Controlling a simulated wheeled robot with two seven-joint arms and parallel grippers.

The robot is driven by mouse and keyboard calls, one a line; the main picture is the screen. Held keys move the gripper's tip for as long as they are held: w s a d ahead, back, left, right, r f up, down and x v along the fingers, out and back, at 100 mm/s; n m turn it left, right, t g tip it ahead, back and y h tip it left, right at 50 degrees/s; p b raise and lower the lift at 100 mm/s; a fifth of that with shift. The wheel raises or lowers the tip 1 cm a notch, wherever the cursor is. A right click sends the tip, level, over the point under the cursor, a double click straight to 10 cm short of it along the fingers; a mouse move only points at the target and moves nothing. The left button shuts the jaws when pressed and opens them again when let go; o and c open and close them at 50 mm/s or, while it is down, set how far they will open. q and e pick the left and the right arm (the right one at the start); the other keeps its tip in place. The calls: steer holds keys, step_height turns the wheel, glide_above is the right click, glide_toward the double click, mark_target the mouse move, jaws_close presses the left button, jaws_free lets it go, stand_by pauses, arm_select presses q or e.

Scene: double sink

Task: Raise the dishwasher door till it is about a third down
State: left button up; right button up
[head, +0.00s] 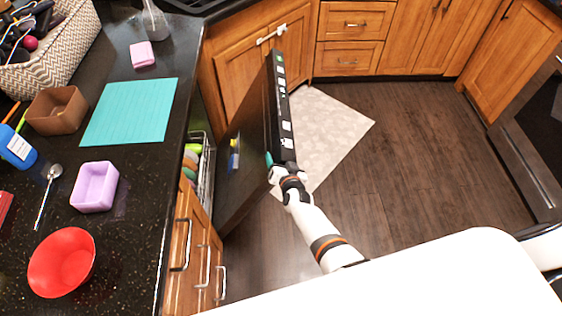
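The dishwasher door (245,140) is a dark panel that stands out from the counter front, tilted partly open. Its black top edge (279,105) carries a row of small light markings. The open dishwasher with its rack (207,170) and a few colored dishes shows between the door and the counter. My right arm reaches up from the bottom, and my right gripper (273,168) is at the near end of the door's top edge, seemingly against it. Its fingers are mostly hidden, so I cannot tell whether they are open or shut. My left gripper is out of view.
The dark counter on the left holds a red bowl (62,262), a purple container (95,187), a ladle (47,195), a teal mat (130,111) and a woven basket (50,50). A pale rug (325,125) lies beyond the door. The wooden floor (425,165) to the right is clear.

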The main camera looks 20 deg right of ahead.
steer(key=shift+s, duration=0.1)
steer(key=shift+s+r+p, duration=0.15)
steer(key=shift+s+p, duration=0.1)
steer(key=shift+p, duration=0.15)
steer(key=p+v, duration=0.7)
steer(key=v, duration=0.4)
steer(key=shift+s+p, duration=0.2)
steer(key=shift+p, duration=0.15)
steer(key=shift+a, duration=0.1)
